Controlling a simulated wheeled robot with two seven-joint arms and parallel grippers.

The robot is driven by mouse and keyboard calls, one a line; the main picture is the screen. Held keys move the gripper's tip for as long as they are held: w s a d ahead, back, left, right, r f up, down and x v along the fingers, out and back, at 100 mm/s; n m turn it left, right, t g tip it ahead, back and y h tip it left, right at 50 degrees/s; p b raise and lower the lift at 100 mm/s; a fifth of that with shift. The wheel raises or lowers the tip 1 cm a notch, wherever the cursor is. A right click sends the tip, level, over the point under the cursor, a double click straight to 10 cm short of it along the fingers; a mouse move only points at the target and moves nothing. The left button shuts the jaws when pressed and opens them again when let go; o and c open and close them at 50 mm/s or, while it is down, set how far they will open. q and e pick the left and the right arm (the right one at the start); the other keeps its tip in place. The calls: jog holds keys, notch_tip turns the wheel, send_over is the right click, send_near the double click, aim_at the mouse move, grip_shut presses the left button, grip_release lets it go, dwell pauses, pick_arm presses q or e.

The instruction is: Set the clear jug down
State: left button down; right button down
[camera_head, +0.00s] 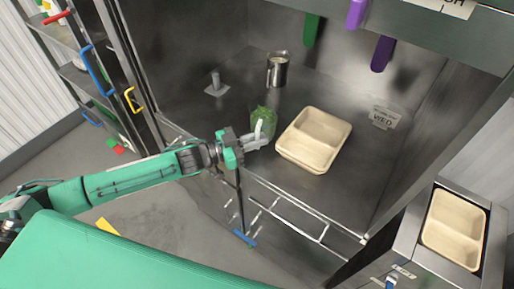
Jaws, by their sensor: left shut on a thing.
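The clear jug (264,119) is at the front part of the steel worktop (210,129), with green showing in or through it. My left gripper (257,138) reaches in from the left and is shut on the jug at its near side. Whether the jug's base touches the worktop is hard to tell. My right gripper is not in the view.
A beige compartment tray (322,132) lies just right of the jug. A metal canister (277,68) and a small grey stand (215,86) are behind. A label card (383,117) is at the right. Another tray (453,228) sits in a steel holder at lower right.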

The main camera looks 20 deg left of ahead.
pick_arm(q)
notch_tip(320, 180, down, 4)
jog(key=shift+f+p, duration=0.2)
jog(key=shift+p, duration=0.1)
jog(key=shift+f, duration=0.1)
jog(key=shift+f, duration=0.1)
jog(key=shift+f, duration=0.15)
jog(key=c, duration=1.5)
grip_release()
jog(key=shift+r, duration=0.25)
jog(key=shift+s+a+f, duration=0.15)
jog(key=shift+s+a, duration=0.05)
jog(key=shift+a, duration=0.05)
jog(key=shift+b+v, duration=1.65)
jog(key=shift+v, duration=4.05)
